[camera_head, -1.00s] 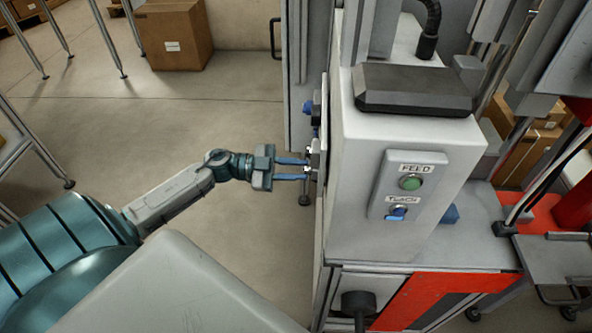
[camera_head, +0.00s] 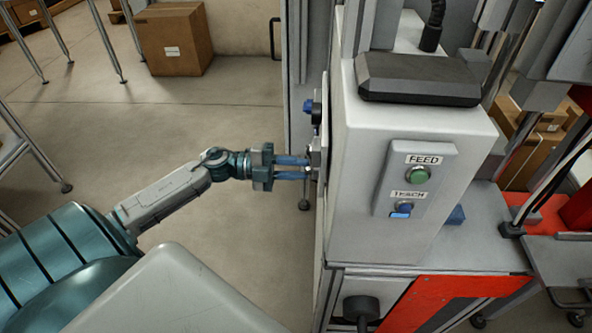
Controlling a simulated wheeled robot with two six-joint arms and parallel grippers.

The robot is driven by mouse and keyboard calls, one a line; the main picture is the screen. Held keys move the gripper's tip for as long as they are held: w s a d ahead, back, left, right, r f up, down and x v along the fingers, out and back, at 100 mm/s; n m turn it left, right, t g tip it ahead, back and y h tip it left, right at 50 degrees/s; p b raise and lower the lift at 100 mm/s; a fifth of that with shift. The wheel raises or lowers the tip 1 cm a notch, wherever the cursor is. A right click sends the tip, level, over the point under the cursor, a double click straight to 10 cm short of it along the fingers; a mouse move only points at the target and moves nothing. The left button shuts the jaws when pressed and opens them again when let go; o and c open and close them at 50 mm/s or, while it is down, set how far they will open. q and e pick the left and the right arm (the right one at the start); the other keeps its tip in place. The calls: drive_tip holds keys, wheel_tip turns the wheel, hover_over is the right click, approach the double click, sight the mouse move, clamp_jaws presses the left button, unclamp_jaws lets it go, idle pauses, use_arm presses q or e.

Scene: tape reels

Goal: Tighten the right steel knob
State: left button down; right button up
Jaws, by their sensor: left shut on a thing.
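My left gripper (camera_head: 308,167) comes in from the left, with its two blue fingers pointing right at the left side of the grey machine housing (camera_head: 362,205). The fingers are shut on a small metal part (camera_head: 314,160) at the housing's side, which seems to be the steel knob. The knob is mostly hidden by the fingertips and the housing edge. A blue knob (camera_head: 309,106) sits above it on the same side. My right gripper is not in view.
The housing front has a panel with a green FEED button (camera_head: 417,175) and a blue TEACH switch (camera_head: 402,209). A dark block (camera_head: 418,78) lies on top. A black knob (camera_head: 360,308) sticks out below. A cardboard box (camera_head: 173,40) stands on the open floor behind.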

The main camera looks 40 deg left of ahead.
use_arm(q)
drive_tip(key=shift+m, duration=0.4)
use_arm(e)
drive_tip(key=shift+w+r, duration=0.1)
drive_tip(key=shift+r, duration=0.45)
use_arm(q)
drive_tip(key=c, duration=1.2)
unclamp_jaws()
drive_tip(key=shift+c, duration=0.2)
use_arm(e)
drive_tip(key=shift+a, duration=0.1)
use_arm(q)
drive_tip(key=shift+s, duration=0.1)
drive_tip(key=p+v, duration=0.2)
drive_tip(key=v, duration=0.8)
drive_tip(key=shift+s+a, duration=0.2)
drive_tip(key=shift+a, duration=0.1)
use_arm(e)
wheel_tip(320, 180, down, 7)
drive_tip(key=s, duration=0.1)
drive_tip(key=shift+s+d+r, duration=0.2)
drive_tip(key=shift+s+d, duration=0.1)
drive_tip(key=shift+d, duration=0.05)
